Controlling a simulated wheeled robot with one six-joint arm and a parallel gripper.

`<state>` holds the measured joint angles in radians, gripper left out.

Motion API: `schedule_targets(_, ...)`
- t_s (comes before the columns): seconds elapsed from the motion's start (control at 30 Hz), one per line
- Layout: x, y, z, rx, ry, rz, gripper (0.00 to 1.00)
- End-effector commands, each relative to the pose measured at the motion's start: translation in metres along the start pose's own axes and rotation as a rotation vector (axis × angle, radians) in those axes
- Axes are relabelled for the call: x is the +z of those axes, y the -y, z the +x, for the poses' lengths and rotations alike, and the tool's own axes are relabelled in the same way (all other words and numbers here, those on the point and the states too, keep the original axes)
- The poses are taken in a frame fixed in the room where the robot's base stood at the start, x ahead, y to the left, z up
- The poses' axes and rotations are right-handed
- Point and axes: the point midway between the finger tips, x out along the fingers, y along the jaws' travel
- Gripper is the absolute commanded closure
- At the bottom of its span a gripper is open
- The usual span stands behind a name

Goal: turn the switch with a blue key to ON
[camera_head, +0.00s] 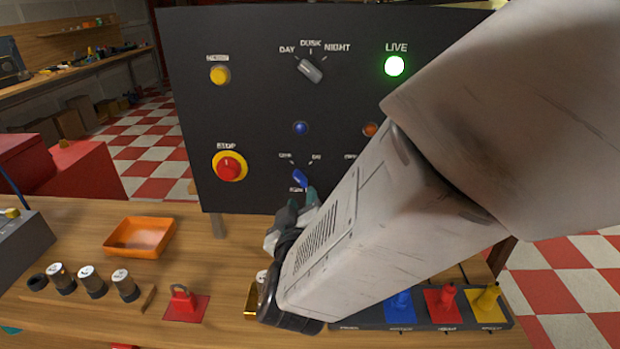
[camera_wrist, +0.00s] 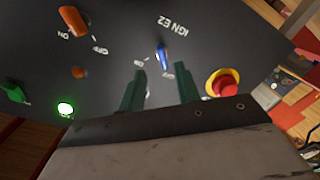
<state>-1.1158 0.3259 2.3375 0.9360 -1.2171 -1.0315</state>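The blue key (camera_head: 299,178) sits in its switch on the dark panel, below a blue lamp (camera_head: 300,128). In the head view its upper end leans left, towards the label that reads like OFF; the ON label (camera_head: 316,158) is at upper right. In the wrist view the blue key (camera_wrist: 163,55) shows beyond and between the fingertips, with IGN lettering beside it. My gripper (camera_head: 302,202) is just below and in front of the key. Its two dark green fingers (camera_wrist: 160,70) are apart, with nothing held. Whether the fingertips reach around the key cannot be told.
The red STOP button (camera_head: 229,166) is left of the key. An orange key (camera_wrist: 72,22) sits on the other side, hidden behind my arm in the head view. A DAY/DUSK/NIGHT knob (camera_head: 310,70) is above. The bench below holds an orange tray (camera_head: 140,237) and a red padlock (camera_head: 183,298).

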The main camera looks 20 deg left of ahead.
Motion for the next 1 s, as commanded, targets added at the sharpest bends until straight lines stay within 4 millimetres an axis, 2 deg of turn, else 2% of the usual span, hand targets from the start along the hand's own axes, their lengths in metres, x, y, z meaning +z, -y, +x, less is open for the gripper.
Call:
schedule_targets(0.07,-0.002,0.007,-0.006,0.03,-0.017,-0.033,0.67)
schedule_targets(0.17,-0.003,0.008,-0.003,0.05,-0.025,-0.047,0.67)
schedule_targets(0.5,-0.004,0.004,0.049,0.052,-0.025,-0.047,0.67)
schedule_targets(0.63,-0.004,0.004,0.063,0.052,-0.025,-0.046,0.67)
schedule_targets(1.0,-0.005,0.004,0.069,0.049,-0.026,-0.047,0.67)
